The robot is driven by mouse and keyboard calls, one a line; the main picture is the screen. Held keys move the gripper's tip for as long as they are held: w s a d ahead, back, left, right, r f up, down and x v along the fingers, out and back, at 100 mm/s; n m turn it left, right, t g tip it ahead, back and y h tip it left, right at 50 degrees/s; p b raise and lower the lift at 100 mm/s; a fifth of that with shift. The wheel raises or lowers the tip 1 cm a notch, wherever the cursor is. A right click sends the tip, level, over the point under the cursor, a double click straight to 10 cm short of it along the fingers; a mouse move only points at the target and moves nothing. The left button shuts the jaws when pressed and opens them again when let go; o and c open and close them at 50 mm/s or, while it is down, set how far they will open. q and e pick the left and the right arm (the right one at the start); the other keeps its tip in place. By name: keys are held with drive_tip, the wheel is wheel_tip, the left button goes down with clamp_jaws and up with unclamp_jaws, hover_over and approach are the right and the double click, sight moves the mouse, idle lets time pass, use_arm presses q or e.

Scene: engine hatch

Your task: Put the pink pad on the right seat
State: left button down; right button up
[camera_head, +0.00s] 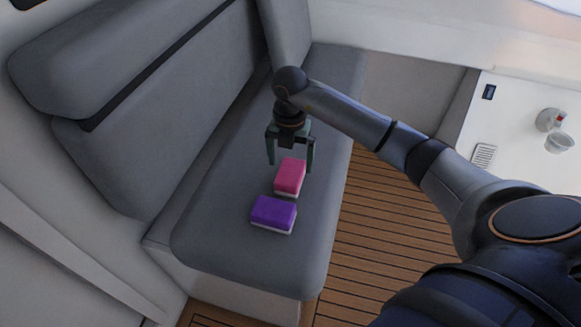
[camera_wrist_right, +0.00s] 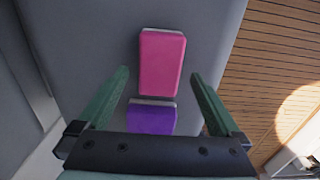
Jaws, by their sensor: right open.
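The pink pad (camera_head: 290,175) lies on the grey seat (camera_head: 210,240) in the head view, just behind the purple pad (camera_head: 273,213). In the wrist view the pink pad (camera_wrist_right: 162,62) is ahead of my fingers, with the purple pad (camera_wrist_right: 152,118) nearer and partly hidden by my gripper's body. My right gripper (camera_head: 291,165) is open and empty, with its green fingers at either side of the pink pad in the head view. In the wrist view its fingers (camera_wrist_right: 158,75) are spread wide, and I cannot tell how high they are above the seat. My left gripper is not in view.
A grey backrest (camera_head: 150,70) stands along the left of the seat. A wooden slatted floor (camera_head: 375,240) lies to the right. A white counter (camera_head: 530,140) with a small metal fitting (camera_head: 550,119) is at the far right. The seat's front end is clear.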

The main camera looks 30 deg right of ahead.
sight(290, 172)
wheel_tip(290, 172, up, 8)
drive_tip(key=shift+p, duration=0.4)
drive_tip(key=shift+s+a+f, duration=0.1)
drive_tip(key=shift+f, duration=0.1)
